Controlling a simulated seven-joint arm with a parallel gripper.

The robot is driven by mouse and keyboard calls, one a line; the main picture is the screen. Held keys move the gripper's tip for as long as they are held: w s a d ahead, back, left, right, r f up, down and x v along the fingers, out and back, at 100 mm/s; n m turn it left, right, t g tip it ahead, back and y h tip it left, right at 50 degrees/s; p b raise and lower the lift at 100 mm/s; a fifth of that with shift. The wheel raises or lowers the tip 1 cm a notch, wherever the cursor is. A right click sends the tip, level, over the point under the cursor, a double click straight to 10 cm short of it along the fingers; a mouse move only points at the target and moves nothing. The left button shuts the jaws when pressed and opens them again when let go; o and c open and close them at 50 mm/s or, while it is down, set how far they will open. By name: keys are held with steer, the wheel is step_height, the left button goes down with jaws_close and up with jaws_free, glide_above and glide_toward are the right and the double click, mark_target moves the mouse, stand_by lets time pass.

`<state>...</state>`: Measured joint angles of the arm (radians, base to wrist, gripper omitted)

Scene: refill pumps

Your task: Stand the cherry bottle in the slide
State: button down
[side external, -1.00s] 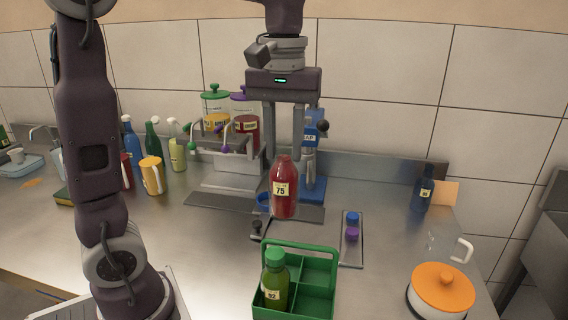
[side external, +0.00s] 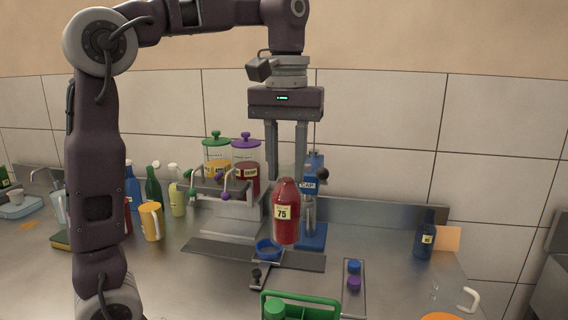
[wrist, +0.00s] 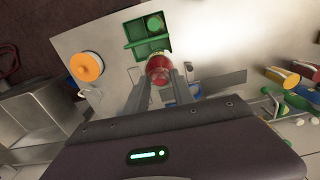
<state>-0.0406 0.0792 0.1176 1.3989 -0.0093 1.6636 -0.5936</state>
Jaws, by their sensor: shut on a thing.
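The cherry bottle (side external: 286,212) is red with a pale label marked 75. My gripper (side external: 287,178) is shut on its upper part and holds it upright in the air. In the wrist view the bottle (wrist: 159,68) shows between my fingertips (wrist: 158,78). The slide appears to be the dark rail (side external: 300,259) with a blue ring-shaped holder (side external: 268,249) on it.
A green carrier (side external: 325,300) with a green-capped bottle (side external: 275,308) is at the front. A tray with blue and purple caps (side external: 354,284) lies to the right. Dispensers with jars (side external: 245,165) stand behind at left. A dark blue bottle (side external: 425,240) is at far right.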

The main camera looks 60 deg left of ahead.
steer(key=w+a+f+m, duration=0.1)
steer(key=w+f+m, duration=0.35)
steer(key=f, duration=0.25)
steer(key=w+a+f+m, duration=0.1)
steer(key=w+f+m, duration=0.3)
steer(key=f+m, duration=0.25)
steer(key=a+f+n, duration=0.2)
steer(key=a+n, duration=0.6)
steer(key=a, duration=0.3)
steer(key=w+a+f+n, duration=0.1)
steer(key=a+f+n, duration=0.2)
steer(key=a+n, duration=0.5)
steer(key=shift+w+a+f, duration=0.25)
steer(key=shift+w+a, duration=0.05)
steer(key=shift+a, duration=1.4)
steer(key=shift+f, duration=0.1)
steer(key=shift+f, duration=0.75)
